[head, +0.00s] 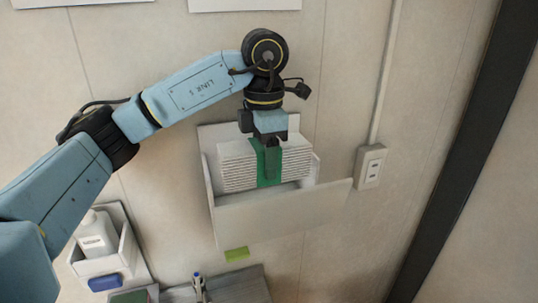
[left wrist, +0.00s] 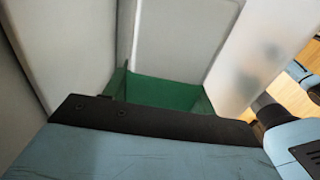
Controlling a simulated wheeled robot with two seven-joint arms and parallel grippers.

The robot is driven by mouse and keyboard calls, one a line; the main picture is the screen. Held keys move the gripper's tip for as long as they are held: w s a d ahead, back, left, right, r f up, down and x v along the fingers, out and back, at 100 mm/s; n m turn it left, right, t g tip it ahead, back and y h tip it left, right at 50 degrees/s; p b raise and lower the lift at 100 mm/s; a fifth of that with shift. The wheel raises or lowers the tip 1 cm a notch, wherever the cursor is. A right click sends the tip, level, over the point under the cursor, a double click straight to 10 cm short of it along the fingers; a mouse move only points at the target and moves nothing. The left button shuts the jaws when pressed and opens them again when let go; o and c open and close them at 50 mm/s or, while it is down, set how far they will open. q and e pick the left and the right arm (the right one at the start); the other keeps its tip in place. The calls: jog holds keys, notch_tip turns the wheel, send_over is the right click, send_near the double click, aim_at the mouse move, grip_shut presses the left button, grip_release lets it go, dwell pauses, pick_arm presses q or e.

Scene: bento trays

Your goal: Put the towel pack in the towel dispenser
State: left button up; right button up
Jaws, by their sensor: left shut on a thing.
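The towel pack (head: 236,171) is a stack of white folded towels with a green band around its middle. My left gripper (head: 271,166) comes down from above and is shut on the pack at the green band. The towel dispenser (head: 282,213) is a pale open-topped holder on the wall, with a back panel, side walls and a sloping front panel. The pack sits level at its opening, between back and front panels; whether it touches the bottom is hidden. In the left wrist view the green band (left wrist: 160,92) shows just beyond the gripper. My right gripper is out of view.
A grey shelf (head: 250,287) is at the bottom.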

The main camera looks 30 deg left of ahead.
pick_arm(q)
jog(key=shift+w+a+f, duration=0.45)
jog(key=shift+a+f, duration=0.05)
jog(key=shift+w+a+f+b, duration=0.2)
jog(key=shift+w+a+f, duration=0.1)
jog(key=shift+f, duration=0.15)
jog(key=shift+w+a+f+b, duration=0.15)
jog(key=shift+a+f+b, duration=0.1)
jog(key=shift+f, duration=0.2)
jog(key=shift+f+b, duration=0.3)
jog(key=shift+f, duration=0.2)
jog(key=o, duration=1.9)
jog(key=shift+s+d, duration=0.1)
jog(key=shift+r, duration=0.15)
